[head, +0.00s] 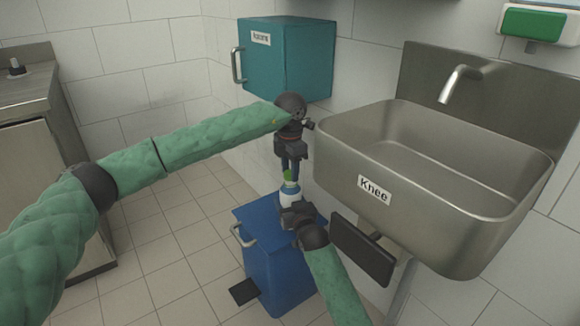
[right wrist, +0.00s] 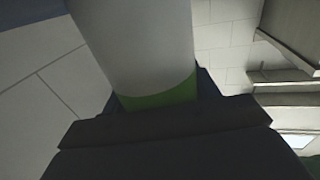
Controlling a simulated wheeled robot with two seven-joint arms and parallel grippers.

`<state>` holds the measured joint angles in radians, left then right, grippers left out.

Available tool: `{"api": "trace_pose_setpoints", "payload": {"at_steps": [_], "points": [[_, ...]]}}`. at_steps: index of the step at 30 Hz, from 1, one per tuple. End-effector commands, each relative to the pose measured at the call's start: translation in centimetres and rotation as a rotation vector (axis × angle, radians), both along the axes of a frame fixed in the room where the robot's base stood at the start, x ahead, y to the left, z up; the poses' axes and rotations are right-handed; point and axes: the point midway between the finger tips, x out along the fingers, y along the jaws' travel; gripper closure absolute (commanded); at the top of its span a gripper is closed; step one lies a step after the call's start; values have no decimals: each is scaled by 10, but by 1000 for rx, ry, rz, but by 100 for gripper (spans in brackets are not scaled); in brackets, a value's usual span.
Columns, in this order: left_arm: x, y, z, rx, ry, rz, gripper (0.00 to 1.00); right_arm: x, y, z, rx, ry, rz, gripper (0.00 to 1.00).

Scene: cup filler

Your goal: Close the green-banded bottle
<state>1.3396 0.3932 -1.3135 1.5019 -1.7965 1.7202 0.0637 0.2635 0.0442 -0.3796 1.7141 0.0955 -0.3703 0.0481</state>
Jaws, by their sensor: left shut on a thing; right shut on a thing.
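The green-banded bottle (head: 289,188) is small and pale in the head view, upright above the blue bin. My right gripper (head: 291,205) is shut on it from below right. In the right wrist view the white bottle (right wrist: 140,45) fills the top middle, its green band (right wrist: 160,97) just above the dark fingers. My left gripper (head: 289,167) points down directly over the bottle and is shut on a small green piece, which looks like the cap (head: 289,177). The cap is in line with the bottle top; whether it is seated or threaded I cannot tell.
A blue pedal bin (head: 280,262) stands under the grippers. A steel sink (head: 365,158) with a knee plate (head: 362,250) is close on the right. A teal wall cabinet (head: 290,60) hangs behind; a steel counter (head: 30,95) is at the far left.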

Motion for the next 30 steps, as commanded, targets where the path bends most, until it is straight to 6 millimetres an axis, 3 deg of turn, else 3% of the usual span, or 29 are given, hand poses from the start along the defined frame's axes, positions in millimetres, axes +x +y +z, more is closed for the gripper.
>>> {"api": "trace_pose_setpoints", "payload": {"at_steps": [30], "points": [[0,0,-8,0,0,2,85,0,0,0,0,0,0,81]]}}
